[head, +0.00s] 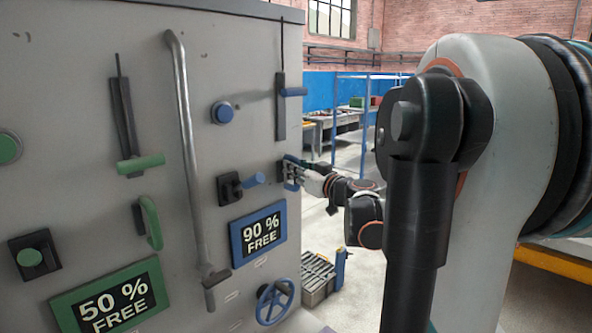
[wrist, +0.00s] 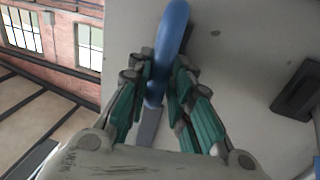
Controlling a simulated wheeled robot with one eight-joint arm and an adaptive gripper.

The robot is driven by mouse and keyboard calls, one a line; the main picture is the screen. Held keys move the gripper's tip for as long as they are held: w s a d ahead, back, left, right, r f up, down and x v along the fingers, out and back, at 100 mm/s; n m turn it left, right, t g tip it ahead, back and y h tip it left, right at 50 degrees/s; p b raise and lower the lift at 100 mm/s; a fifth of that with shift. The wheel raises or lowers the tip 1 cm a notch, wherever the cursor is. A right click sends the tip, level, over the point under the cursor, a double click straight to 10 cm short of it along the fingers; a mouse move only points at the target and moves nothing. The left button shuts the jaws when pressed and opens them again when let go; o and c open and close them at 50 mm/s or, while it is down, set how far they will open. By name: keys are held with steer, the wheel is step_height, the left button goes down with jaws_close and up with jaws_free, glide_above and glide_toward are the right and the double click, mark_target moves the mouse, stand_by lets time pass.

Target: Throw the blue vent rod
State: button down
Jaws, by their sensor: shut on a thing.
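My gripper (head: 304,174) is at the right edge of the grey panel, at a blue curved handle (head: 289,174). In the wrist view its green-padded fingers (wrist: 160,75) are shut on the blue handle (wrist: 172,32), which runs between them; the fingers hide part of it. No readable label names the vent rod.
A long grey bar (head: 184,120) stands out from the panel. A blue "90 % FREE" sign (head: 258,238) and a blue handwheel (head: 275,301) are below. Green controls and a "50 % FREE" sign (head: 110,306) are at left. A grey crate (head: 318,278) stands on the floor.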

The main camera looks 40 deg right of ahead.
steer(key=s, duration=0.7)
steer(key=shift+d, duration=0.4)
steer(key=shift+s, duration=0.1)
